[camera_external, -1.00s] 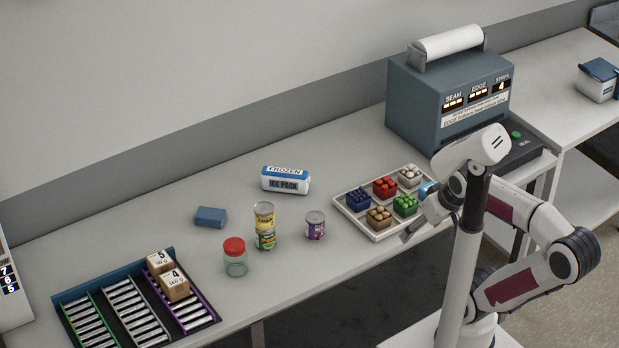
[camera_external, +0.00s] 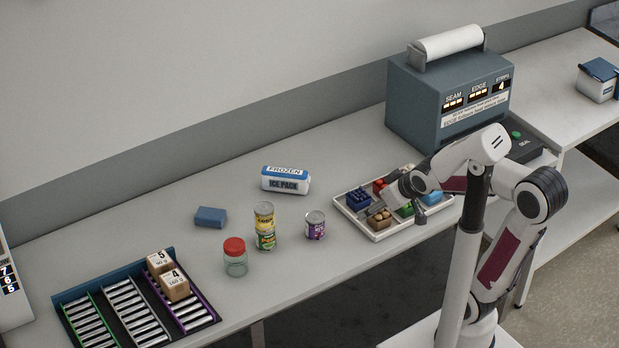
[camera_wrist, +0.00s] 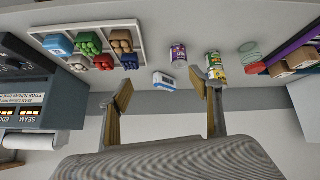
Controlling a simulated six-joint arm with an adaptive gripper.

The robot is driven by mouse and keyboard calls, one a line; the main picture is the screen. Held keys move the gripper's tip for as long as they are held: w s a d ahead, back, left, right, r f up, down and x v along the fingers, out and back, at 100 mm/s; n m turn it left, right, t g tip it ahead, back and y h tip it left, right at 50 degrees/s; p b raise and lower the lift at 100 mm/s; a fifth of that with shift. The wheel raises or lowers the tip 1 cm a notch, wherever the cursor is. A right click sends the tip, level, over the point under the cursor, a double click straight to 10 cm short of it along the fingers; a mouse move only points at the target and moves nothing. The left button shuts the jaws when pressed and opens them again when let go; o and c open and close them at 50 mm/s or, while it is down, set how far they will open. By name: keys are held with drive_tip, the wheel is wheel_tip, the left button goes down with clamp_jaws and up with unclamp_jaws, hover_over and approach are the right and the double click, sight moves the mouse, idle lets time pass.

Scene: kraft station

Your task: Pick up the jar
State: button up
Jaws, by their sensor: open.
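The jar (camera_external: 235,262) is clear glass with a red lid. It stands upright on the bench near its front edge, left of the stacked cans in the external view. In the wrist view the jar (camera_wrist: 249,50) shows at the upper right, beyond the right finger, its red lid toward the picture's bottom.
Two stacked cans (camera_external: 264,227) stand right beside the jar. The tray (camera_external: 377,237) lies under my gripper. A roller rack (camera_external: 128,309) with boxes is left of the jar.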

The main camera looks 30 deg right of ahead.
drive_tip(key=w+a+f+n+t+y, duration=0.1)
drive_tip(key=w+a+f, duration=0.1)
drive_tip(key=w+a, duration=0.3)
drive_tip(key=n+y, duration=0.6)
drive_tip(key=y, duration=0.2)
approach(245, 256)
drive_tip(key=shift+t, duration=0.3)
drive_tip(key=w+f, duration=0.1)
drive_tip(key=w+a+f, duration=0.1)
drive_tip(key=shift+w+a+f, duration=0.15)
drive_tip(key=shift+w+f, duration=0.25)
drive_tip(key=shift+w+a+f+t+y, duration=0.15)
drive_tip(key=shift+a+y, duration=0.1)
drive_tip(key=shift+a, duration=0.15)
drive_tip(key=shift+w+a+t+y, duration=0.15)
drive_tip(key=shift+a+y, duration=0.1)
drive_tip(key=shift+a, duration=0.25)
drive_tip(key=shift+x, duration=1.3)
